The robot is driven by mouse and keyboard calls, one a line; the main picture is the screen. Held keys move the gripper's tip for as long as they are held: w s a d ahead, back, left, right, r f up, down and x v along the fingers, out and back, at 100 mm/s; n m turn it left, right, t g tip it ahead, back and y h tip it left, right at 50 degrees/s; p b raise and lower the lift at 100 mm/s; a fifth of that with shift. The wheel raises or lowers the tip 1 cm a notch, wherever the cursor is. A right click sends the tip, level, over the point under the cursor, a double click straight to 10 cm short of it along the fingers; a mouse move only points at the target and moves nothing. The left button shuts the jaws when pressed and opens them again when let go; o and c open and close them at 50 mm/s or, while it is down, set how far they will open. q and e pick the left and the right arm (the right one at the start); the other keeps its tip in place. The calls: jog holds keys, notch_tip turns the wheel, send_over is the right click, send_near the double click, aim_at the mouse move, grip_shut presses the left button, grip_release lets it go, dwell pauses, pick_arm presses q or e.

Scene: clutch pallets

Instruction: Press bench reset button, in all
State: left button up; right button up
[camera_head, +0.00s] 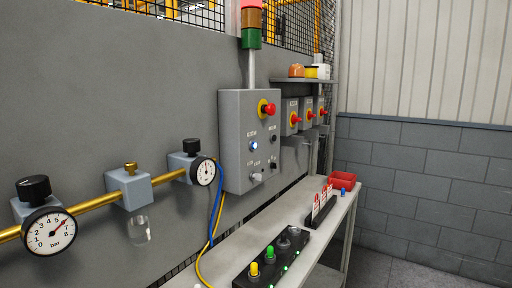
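A grey control box (235,160) is mounted on the wall, with a red emergency-stop knob (268,109) on a yellow base. Below the knob is a blue-white lit button (253,145), then a small dark knob (273,139) and a light grey switch (257,177). On the bench top (285,213) lies a black button strip (243,280) with a yellow button (254,269), a green button (270,252), dark knobs and small green lights. The labels are too small to read, so I cannot tell which button is the bench reset. Neither of my grippers is in view.
A brass pipe (95,202) with two gauges (50,231) (204,171) runs along the left wall. A blue and yellow hose hangs to the bench. Further back are smaller boxes with red knobs (296,118), red-and-white tags (322,202) and a red bin (342,180).

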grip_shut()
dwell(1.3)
